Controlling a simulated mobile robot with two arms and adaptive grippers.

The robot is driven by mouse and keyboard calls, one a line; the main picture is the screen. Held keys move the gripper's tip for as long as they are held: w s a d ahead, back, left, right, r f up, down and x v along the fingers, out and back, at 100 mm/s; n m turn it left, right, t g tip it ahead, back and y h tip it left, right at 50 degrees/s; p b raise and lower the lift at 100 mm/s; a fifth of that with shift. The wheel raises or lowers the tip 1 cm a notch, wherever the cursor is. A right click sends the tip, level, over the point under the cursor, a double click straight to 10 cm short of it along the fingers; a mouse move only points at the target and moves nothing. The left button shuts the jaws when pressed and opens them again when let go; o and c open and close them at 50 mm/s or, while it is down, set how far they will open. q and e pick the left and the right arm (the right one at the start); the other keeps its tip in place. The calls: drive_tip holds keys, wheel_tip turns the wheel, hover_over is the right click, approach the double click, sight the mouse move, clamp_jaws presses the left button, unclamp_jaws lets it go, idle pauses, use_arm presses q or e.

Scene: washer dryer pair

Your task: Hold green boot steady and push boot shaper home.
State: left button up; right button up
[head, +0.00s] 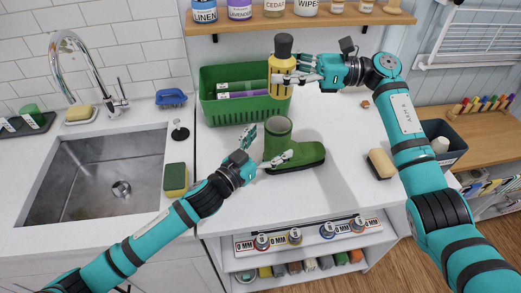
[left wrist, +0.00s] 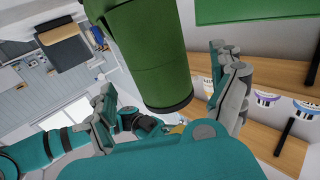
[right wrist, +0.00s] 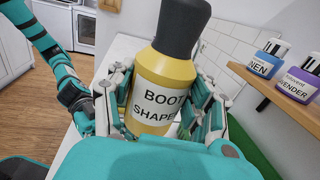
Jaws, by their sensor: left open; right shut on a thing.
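The green boot (head: 295,155) stands upright on the white counter, toe pointing right. In the left wrist view its shaft (left wrist: 150,55) rises between the fingers. My left gripper (head: 271,146) is open, its fingers on either side of the boot, and I cannot tell whether they touch it. The boot shaper (head: 280,78) is a yellow bottle-shaped piece with a dark grey knob and a "BOOT SHAPER" label. My right gripper (head: 300,72) is shut on it and holds it upright above and behind the boot. The shaper fills the middle of the right wrist view (right wrist: 165,90).
A green basket (head: 222,108) stands behind the boot. The sink (head: 95,178) and a green-yellow sponge (head: 176,179) lie to the left. A brush (head: 382,163) lies to the right. A wooden shelf (head: 300,20) with jars hangs above. Counter in front of the boot is clear.

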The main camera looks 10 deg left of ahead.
sight(285, 130)
use_arm(q)
drive_tip(key=x, duration=0.2)
drive_tip(key=shift+w+d, duration=0.15)
drive_tip(key=shift+w, duration=0.15)
use_arm(e)
drive_tip(key=shift+w, duration=0.15)
use_arm(q)
drive_tip(key=shift+w+d, duration=0.35)
drive_tip(key=shift+w, duration=0.1)
